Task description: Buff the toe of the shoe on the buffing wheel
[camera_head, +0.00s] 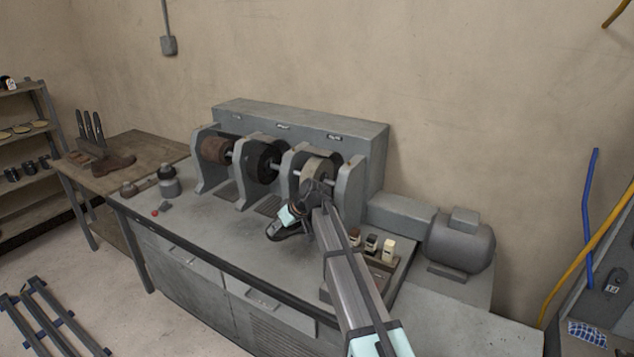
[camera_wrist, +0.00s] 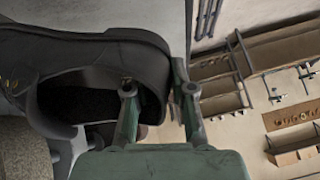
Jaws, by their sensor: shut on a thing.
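A black shoe (camera_wrist: 70,50) fills the upper left of the wrist view, with its opening facing the camera and its toe cut off by the left edge. My gripper (camera_wrist: 158,100) is shut on its heel end, one finger inside the opening and one outside. In the head view the shoe (camera_head: 290,233) is small, dark and partly hidden by my gripper (camera_head: 296,214), just in front of the pale buffing wheel (camera_head: 316,170). A rough grey-tan wheel surface (camera_wrist: 24,150) shows below the shoe in the wrist view. I cannot tell whether they touch.
A brown wheel (camera_head: 214,150) and a black wheel (camera_head: 264,162) sit to the left in the grey machine. Small bottles (camera_head: 388,249) stand in a tray on the right, by a motor (camera_head: 461,240). Jars (camera_head: 168,184) stand at the bench's left; its front middle is clear.

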